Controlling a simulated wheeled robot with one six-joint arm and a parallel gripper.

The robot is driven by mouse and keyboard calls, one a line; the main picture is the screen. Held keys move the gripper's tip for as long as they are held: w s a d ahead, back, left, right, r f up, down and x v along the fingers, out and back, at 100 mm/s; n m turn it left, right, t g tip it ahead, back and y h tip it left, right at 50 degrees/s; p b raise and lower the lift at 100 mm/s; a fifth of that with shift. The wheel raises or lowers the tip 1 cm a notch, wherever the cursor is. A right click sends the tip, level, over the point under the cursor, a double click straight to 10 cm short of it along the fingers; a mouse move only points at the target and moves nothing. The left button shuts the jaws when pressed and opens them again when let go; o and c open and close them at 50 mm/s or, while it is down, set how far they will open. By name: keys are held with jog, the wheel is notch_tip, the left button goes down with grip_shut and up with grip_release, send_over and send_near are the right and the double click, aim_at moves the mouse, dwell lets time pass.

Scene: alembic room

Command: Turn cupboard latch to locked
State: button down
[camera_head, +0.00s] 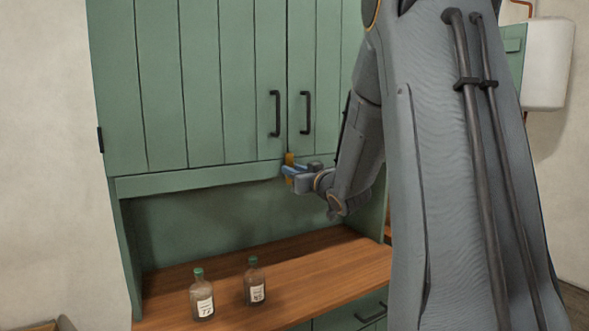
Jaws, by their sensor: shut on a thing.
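A green cupboard (200,90) with two shut doors and dark handles stands against the wall. A small yellow-brown latch (290,158) sits at the bottom of the doors, near the seam between them. My gripper (291,171) is at the latch and shut on it, with its blue fingers just below the latch's visible top. The fingers hide the lower part of the latch. I cannot tell which way the latch is turned.
My arm covers the cupboard's right side. A white tank (548,65) hangs on the right wall.

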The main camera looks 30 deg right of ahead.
jog(key=shift+m, duration=0.4)
jog(key=c, duration=1.5)
grip_release()
jog(key=shift+s+d+b, duration=0.1)
jog(key=shift+s+b, duration=0.95)
jog(key=shift+s, duration=2.85)
jog(key=shift+f, duration=0.1)
